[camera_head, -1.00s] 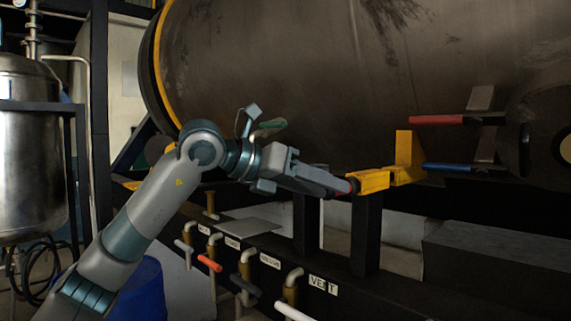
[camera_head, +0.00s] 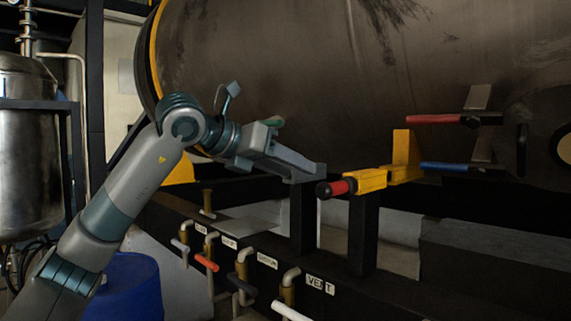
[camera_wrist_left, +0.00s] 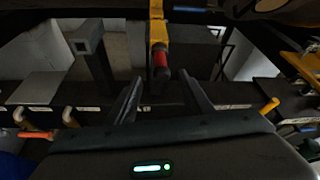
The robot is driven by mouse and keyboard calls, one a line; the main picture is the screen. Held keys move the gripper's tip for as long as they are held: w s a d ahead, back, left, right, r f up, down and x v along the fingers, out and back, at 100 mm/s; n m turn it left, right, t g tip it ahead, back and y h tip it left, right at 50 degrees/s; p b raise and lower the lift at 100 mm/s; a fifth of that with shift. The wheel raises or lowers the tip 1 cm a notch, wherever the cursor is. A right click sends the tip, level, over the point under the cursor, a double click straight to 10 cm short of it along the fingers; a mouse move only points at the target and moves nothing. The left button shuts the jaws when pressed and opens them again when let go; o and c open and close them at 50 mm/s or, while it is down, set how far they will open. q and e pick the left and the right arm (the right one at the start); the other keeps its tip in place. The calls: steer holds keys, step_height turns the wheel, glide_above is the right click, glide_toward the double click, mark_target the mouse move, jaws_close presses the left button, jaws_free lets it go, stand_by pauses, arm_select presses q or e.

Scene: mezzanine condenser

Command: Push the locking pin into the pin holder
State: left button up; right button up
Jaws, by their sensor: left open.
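The locking pin (camera_head: 338,187) has a red grip with a black end. It sticks out to the left from the yellow pin holder (camera_head: 372,180), in line with it. My left gripper (camera_head: 318,174) is open and empty, just left of and above the pin's black end in the head view. In the left wrist view, the pin (camera_wrist_left: 160,66) points towards the gap between my open fingers (camera_wrist_left: 160,85), beyond their tips, with the holder (camera_wrist_left: 157,30) behind it. How deep the pin sits is hidden inside the holder. My right gripper is not in view.
Dark posts (camera_head: 364,235) stand below the holder. A red lever (camera_head: 436,119) and a blue lever (camera_head: 447,167) are at right. The large tank (camera_head: 300,70) rises behind. Valves with labels (camera_head: 320,285) line the lower rail. A blue drum (camera_head: 130,288) stands at lower left.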

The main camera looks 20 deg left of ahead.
arm_select(q)
steer(key=p, duration=0.3)
glide_toward(338, 188)
steer(key=w, duration=0.3)
steer(key=p+x, duration=0.1)
steer(key=x, duration=0.2)
steer(key=p+x, duration=0.1)
steer(key=x, duration=0.3)
steer(key=shift+w+a+f+p, duration=0.1)
steer(key=shift+w+f+p, duration=0.2)
steer(key=shift+p, duration=0.05)
steer(key=shift+x, duration=0.8)
steer(key=shift+f, duration=0.15)
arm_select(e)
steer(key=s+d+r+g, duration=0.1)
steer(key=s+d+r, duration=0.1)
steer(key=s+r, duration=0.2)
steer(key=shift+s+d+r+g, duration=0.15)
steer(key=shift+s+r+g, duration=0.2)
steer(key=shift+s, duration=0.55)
arm_select(q)
steer(key=shift+c, duration=0.3)
jaws_close()
